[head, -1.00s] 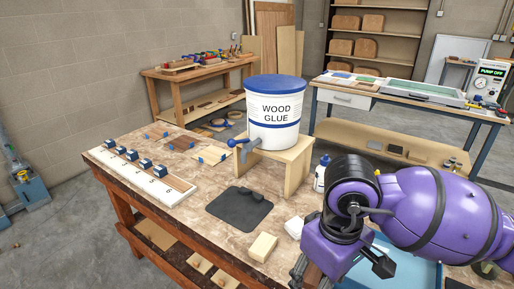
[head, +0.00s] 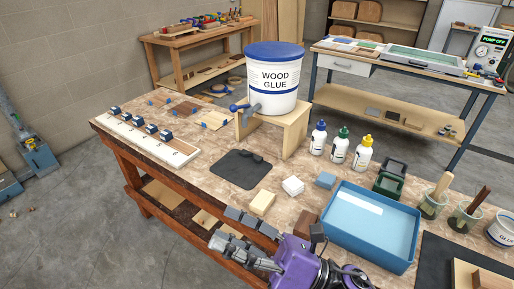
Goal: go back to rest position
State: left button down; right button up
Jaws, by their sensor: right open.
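My right gripper (head: 241,234) is in the bottom middle of the head view, at the front edge of the workbench (head: 113,136). Its grey fingers point left, apart from each other and empty. Its purple wrist (head: 300,262) comes in from the bottom. No object touches the fingers that I can see. A pale wood block (head: 262,202) lies on the bench just beyond the fingers. My left gripper does not show in the head view.
A wood glue bucket (head: 273,85) stands on a wooden stand (head: 294,136). A blue tray (head: 371,262), several bottles (head: 340,144) and cups (head: 430,206) stand right of centre. A black mat (head: 238,170) and a numbered white rack (head: 160,147) lie to the left.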

jog(key=w+d+f+m+t+h+p, duration=0.1)
jog(key=d+f+m+t+h, duration=0.4)
jog(key=d+f+m+h, duration=0.65)
jog(key=w+d+f+m+t+h, duration=0.2)
jog(key=d+f+m+t+h, duration=0.35)
jog(key=m, duration=1.15)
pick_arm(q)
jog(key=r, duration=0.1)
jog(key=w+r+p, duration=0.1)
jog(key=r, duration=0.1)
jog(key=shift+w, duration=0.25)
pick_arm(e)
jog(key=s+d+f+m+g+h, duration=0.2)
jog(key=s+f+m, duration=0.4)
jog(key=s+f, duration=0.3)
jog(key=s+d+f+m+g+h, duration=0.1)
jog(key=s+d+f+m+g, duration=0.4)
jog(key=s+f+m, duration=0.2)
notch_tip(320, 180, down, 2)
jog(key=shift+s+d+f+h, duration=0.25)
jog(key=shift+s+h, duration=0.15)
jog(key=shift+s, duration=0.5)
jog(key=shift+m+g, duration=0.25)
